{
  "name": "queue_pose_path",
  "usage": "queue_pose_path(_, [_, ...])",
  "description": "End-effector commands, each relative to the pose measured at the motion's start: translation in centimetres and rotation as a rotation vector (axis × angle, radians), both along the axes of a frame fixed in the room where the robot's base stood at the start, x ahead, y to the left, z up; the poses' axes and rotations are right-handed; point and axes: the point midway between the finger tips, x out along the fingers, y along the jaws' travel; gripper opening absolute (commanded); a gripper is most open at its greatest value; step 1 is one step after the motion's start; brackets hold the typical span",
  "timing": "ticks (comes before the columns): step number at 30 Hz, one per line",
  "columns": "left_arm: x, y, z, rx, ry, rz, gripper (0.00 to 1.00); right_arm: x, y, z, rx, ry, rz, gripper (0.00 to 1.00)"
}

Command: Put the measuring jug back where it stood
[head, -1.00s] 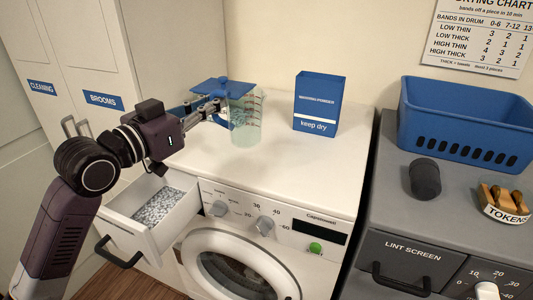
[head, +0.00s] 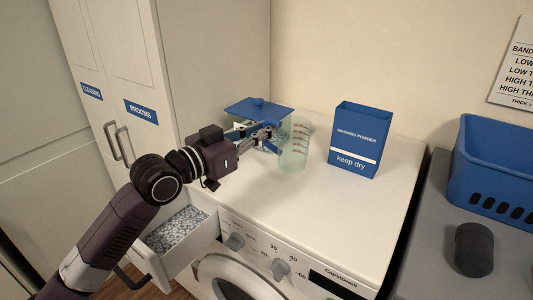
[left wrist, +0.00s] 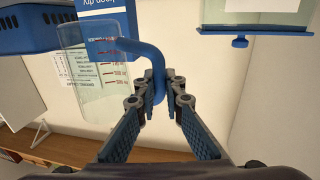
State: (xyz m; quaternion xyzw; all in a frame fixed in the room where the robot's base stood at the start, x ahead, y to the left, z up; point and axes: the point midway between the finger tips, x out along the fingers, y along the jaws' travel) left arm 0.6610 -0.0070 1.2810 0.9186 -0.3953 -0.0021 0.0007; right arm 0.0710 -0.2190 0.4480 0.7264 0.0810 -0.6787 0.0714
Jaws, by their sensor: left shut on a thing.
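The measuring jug (head: 296,150) is clear, with red markings and a blue handle. It is over the top of the white washing machine (head: 260,195), left of the washing powder box; I cannot tell whether its base touches the top. My left gripper (head: 274,139) is shut on the handle. In the left wrist view the fingers (left wrist: 160,86) close around the blue handle (left wrist: 146,52), and the jug (left wrist: 82,82) is to their left. My right gripper is out of view.
A blue washing powder box (head: 358,140) stands right of the jug. A container with a blue lid (head: 258,109) stands behind my gripper. The detergent drawer (head: 176,238) is open, with speckled granules inside. A blue basket (head: 495,175) and dark cylinder (head: 474,250) are at the right.

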Motion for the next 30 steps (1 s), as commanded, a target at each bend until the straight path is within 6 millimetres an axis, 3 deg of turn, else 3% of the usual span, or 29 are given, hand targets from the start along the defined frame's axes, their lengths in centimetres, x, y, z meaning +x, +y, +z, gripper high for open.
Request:
queue_pose_path(3, [0.0, 0.1, -2.1, 0.001, 0.002, 0.002, 0.00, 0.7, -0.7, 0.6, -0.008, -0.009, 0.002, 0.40])
queue_pose_path(9, [0.1, 0.1, -3.8, 0.001, -0.001, 0.001, 0.00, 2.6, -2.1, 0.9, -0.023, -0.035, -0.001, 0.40])
queue_pose_path(16, [0.0, 0.0, -7.1, -0.001, 0.001, 0.001, 0.00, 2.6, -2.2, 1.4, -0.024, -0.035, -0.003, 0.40])
queue_pose_path(29, [0.0, 0.1, -8.0, 0.000, -0.003, 0.001, 0.00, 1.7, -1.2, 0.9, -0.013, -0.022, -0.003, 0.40])
queue_pose_path(30, [0.0, 0.1, -7.9, 0.001, -0.002, 0.001, 0.13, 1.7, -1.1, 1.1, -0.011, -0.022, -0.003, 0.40])
